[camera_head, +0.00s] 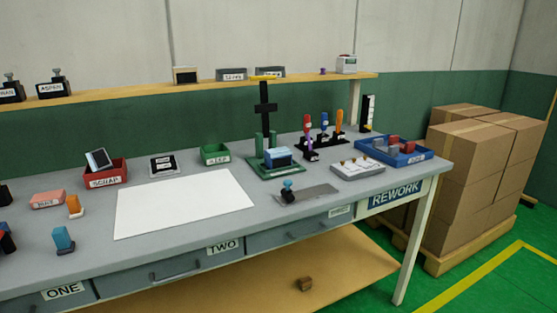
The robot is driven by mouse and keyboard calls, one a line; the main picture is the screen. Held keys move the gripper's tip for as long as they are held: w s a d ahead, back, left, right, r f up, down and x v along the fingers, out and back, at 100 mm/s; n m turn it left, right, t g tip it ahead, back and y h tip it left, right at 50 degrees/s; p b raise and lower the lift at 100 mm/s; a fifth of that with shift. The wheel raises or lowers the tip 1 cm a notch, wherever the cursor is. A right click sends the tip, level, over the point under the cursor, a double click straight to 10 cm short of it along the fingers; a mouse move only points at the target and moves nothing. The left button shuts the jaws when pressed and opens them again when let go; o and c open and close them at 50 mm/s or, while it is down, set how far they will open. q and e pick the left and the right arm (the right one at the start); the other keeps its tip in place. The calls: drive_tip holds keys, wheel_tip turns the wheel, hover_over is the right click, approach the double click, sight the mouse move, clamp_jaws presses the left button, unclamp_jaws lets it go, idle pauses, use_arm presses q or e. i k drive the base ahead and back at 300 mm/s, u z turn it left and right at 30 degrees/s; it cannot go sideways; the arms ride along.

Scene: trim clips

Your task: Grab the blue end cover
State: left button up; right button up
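A small blue upright piece (62,239) stands on a darker foot at the front left of the grey workbench. A light-blue block (278,155) sits in a green fixture (277,171) near the middle. Blue-grey and red pieces lie in the blue tray (419,157) at the right. I cannot tell for sure which of these is the blue end cover. Neither of my grippers is in view.
A white sheet (183,203) lies bare on the workbench. A red scrap bin (105,177), an orange piece (74,206), a green bin (215,155), a white tray (357,169) and a blue-knobbed tool (288,191) stand around it. Cartons (475,185) are stacked at right.

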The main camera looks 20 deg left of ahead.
sight(282, 157)
drive_tip(key=z, duration=1.25)
drive_tip(key=i, duration=1.2)
drive_tip(key=u, duration=2.75)
